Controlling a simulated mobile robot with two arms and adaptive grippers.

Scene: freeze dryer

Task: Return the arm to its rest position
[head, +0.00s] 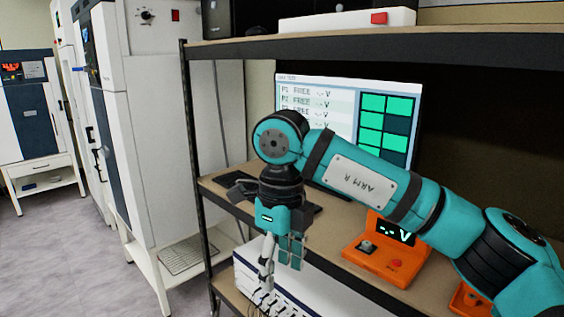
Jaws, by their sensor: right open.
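My right arm reaches in from the lower right, across the front of a shelf rack. Its right gripper (281,264) points down in front of the middle shelf's edge. The fingers are apart and I see nothing held between them. A white box-shaped unit (246,283) with several dark leads stands on the lower level, below and behind the fingers. I cannot tell whether the fingers touch the leads. My left gripper is not in view.
A monitor (318,95) and an orange device with a small display (385,262) stand on the middle shelf (222,187). A rack post (197,205) rises left of my gripper. Tall white cabinets (168,120) stand at left. The floor (50,255) there is clear.

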